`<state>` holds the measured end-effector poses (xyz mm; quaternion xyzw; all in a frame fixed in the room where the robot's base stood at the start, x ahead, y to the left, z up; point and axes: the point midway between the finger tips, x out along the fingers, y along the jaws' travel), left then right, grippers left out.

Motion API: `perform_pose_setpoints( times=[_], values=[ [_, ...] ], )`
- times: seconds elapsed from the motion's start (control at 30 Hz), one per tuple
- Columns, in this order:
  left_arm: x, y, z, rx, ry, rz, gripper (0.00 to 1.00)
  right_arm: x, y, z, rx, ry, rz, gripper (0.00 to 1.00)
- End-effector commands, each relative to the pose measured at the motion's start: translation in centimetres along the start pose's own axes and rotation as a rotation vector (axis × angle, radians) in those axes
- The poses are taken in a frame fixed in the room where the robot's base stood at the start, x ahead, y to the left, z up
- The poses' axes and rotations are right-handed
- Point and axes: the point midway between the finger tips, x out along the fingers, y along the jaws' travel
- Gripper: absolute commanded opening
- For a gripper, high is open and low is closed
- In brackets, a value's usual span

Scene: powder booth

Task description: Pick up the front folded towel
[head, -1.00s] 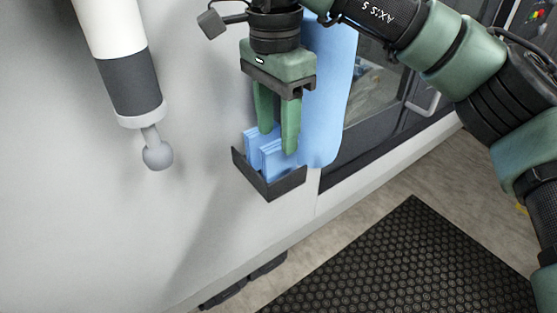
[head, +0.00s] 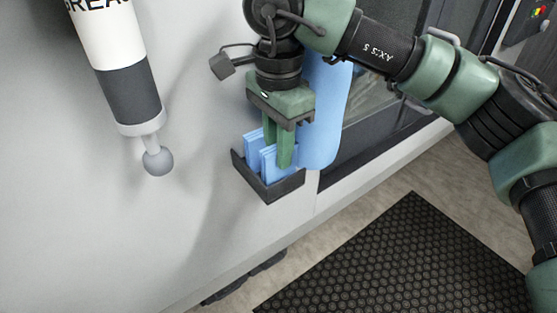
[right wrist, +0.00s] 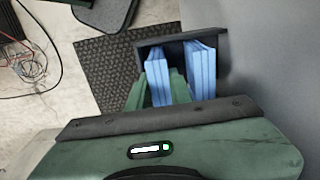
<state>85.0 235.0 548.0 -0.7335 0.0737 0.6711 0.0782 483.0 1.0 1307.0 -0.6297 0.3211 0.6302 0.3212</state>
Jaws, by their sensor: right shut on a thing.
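A dark open holder (head: 270,192) on the grey wall holds two light blue folded towels standing on edge. My right gripper (head: 278,155) points down into the holder, with its green fingers shut on the front folded towel (head: 267,163). The back folded towel (head: 251,146) stands beside it, apart from the fingers. In the right wrist view the front towel (right wrist: 157,82) is between the fingers, and the other towel (right wrist: 201,70) stands to the right, inside the holder (right wrist: 225,45). The front towel's lower part is hidden by the holder wall. My left gripper is not in view.
A white and dark grease cylinder (head: 125,75) with a ball end hangs at left. A blue rounded thing (head: 328,105) hangs close behind the gripper. A dark window (head: 385,110) is at right. A black studded mat (head: 400,260) lies on the floor.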

Motion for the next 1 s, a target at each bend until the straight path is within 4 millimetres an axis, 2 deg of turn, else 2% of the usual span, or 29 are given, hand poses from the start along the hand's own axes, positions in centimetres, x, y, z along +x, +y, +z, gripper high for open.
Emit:
perform_pose_setpoints(
  times=[0.17,0.37,0.77,1.0],
  values=[
    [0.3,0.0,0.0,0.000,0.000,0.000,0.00,0.0,0.0,0.0,0.001,0.001,0.000,0.00],
    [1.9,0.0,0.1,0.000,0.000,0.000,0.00,-0.5,0.4,0.0,0.000,0.001,-0.003,0.00],
    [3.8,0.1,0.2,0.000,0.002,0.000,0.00,-7.2,0.4,0.0,0.001,0.003,-0.004,0.00],
    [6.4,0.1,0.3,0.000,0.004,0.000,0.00,-6.6,5.5,-0.1,0.000,0.003,-0.005,0.00]
  ],
)
